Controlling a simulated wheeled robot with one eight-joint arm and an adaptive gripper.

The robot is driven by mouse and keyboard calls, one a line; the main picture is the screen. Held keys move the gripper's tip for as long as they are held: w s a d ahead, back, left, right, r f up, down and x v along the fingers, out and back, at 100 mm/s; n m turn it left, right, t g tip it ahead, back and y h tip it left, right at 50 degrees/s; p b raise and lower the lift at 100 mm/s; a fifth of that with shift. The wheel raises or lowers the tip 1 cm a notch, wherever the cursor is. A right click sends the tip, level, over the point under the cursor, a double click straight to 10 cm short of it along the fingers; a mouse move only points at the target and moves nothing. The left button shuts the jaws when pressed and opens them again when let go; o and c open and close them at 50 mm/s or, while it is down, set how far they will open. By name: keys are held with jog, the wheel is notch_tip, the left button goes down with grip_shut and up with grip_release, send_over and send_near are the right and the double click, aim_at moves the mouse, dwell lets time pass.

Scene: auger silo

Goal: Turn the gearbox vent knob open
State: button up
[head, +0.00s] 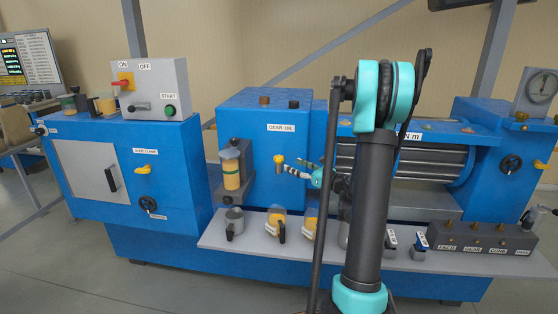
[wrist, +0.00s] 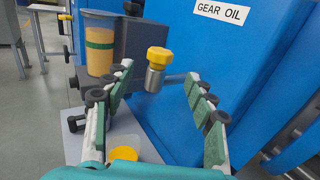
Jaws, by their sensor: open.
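A yellow faceted knob (head: 279,160) sits on a short metal fitting on the front of the blue GEAR OIL box (head: 262,140). No vent label is legible beside it. In the wrist view the yellow knob (wrist: 159,57) stands upright, with its metal body and a side pipe under it. My gripper (head: 297,171) is just right of the knob in the head view. In the wrist view my gripper (wrist: 159,73) is open, with one padded finger on each side of the knob. Neither finger appears to touch it.
A clear cup of amber oil (head: 231,168) stands on a bracket left of the knob. Two dark plugs (head: 264,101) top the box. My arm hides part of the machine.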

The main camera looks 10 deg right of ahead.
aim_at(279, 159)
jog(key=x, duration=0.9)
jog(key=shift+a, duration=0.1)
jog(key=c, duration=1.2)
jog(key=shift+w+n+g+y, duration=0.1)
jog(key=shift+n+g+y, duration=0.6)
jog(key=shift+y, duration=0.2)
jog(key=o, duration=1.2)
